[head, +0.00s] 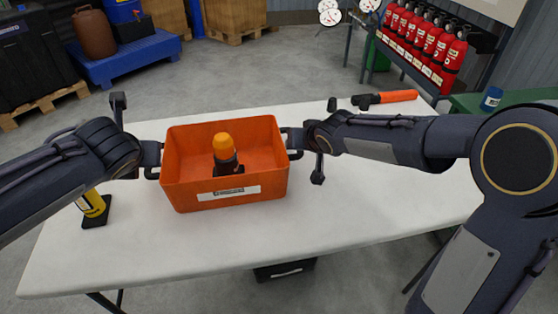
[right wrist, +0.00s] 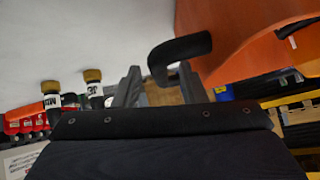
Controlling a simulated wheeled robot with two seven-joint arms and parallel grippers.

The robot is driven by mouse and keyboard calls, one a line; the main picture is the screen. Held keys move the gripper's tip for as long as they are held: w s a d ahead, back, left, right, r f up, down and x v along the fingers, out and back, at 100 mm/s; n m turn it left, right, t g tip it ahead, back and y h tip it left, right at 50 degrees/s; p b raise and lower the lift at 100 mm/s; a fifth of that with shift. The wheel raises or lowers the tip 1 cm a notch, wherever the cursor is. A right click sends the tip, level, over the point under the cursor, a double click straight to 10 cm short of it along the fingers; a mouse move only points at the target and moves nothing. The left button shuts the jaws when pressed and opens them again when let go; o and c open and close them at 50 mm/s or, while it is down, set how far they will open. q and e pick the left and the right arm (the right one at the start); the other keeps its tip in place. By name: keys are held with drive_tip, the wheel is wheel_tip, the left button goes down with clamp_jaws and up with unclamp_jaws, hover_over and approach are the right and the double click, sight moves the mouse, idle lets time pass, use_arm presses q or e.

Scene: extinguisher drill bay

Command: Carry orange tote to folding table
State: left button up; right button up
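The orange tote (head: 180,187) is an open box with a white label on its front, upright over the left middle of the white folding table (head: 370,205). I cannot tell whether its base touches the top. A dark device with an orange dome (head: 224,150) stands inside. My left gripper (head: 152,160) is at the tote's left handle; its fingers are too small to read. My right gripper (head: 293,142) is at the right handle. In the right wrist view its grey fingers (right wrist: 163,88) stand apart, with the black handle (right wrist: 185,50) at their tips and a gap beside it.
A yellow item on a black base (head: 95,206) stands at the table's left. An orange-and-black tool (head: 390,97) lies at the far right. The table's right and front are clear. Red extinguishers (head: 425,45) line a back-right rack. A blue pallet (head: 125,55) stands back left.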

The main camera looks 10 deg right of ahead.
drive_tip(key=v, duration=1)
